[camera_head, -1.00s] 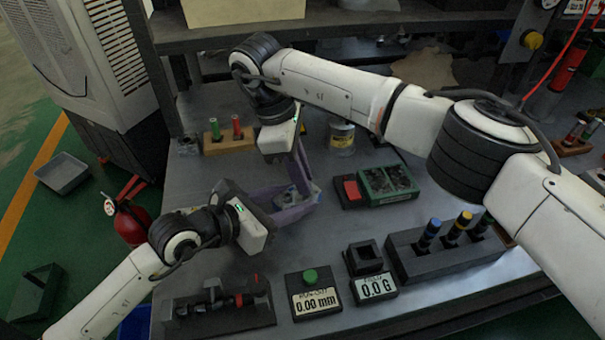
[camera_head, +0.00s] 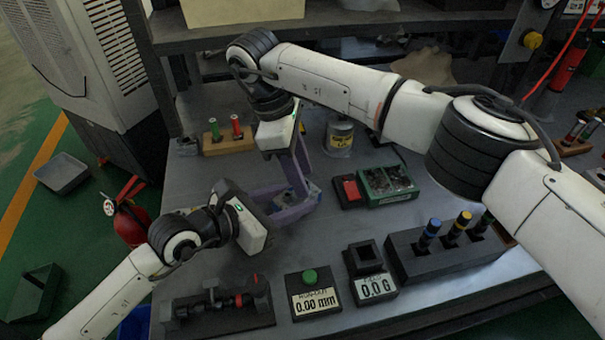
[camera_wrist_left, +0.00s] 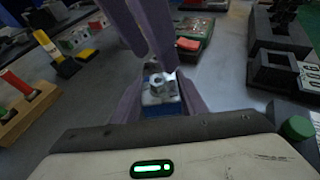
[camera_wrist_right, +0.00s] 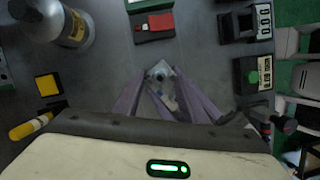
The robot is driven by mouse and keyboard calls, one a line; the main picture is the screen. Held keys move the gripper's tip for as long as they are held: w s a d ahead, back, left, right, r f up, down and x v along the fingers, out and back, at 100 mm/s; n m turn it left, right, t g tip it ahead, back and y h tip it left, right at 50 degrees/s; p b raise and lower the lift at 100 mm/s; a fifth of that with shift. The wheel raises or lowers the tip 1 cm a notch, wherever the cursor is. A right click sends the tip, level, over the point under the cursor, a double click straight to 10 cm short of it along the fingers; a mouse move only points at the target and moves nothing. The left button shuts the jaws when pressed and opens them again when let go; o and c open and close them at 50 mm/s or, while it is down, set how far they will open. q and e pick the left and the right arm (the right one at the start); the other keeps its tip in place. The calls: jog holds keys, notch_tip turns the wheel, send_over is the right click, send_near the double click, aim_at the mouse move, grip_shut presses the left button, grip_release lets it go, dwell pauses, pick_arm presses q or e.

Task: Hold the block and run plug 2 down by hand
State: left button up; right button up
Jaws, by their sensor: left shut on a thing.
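The valve block (camera_wrist_left: 152,98), silver with a blue lower part, sits between the fingers of my left gripper (camera_wrist_left: 162,103), which is shut on it. A silver hex plug (camera_wrist_left: 163,86) stands on its top; I cannot read any plug number. In the head view the block (camera_head: 313,189) is mostly hidden behind the purple fingers of my left gripper (camera_head: 298,199). My right gripper (camera_head: 302,186) reaches down from above to the top of the block. In the left wrist view its fingertips (camera_wrist_left: 158,66) are close by the plug; whether they touch it is unclear.
A green parts tray (camera_head: 388,184) and red-topped box (camera_head: 349,190) lie right of the block. A can (camera_head: 340,136) stands behind. A wooden rack (camera_head: 229,144) is at left. The run-out gauge (camera_head: 314,296), a small display (camera_head: 375,287) and a black rack (camera_head: 447,258) line the front.

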jog(key=v, duration=1.1)
pick_arm(q)
jog(key=o, duration=1.5)
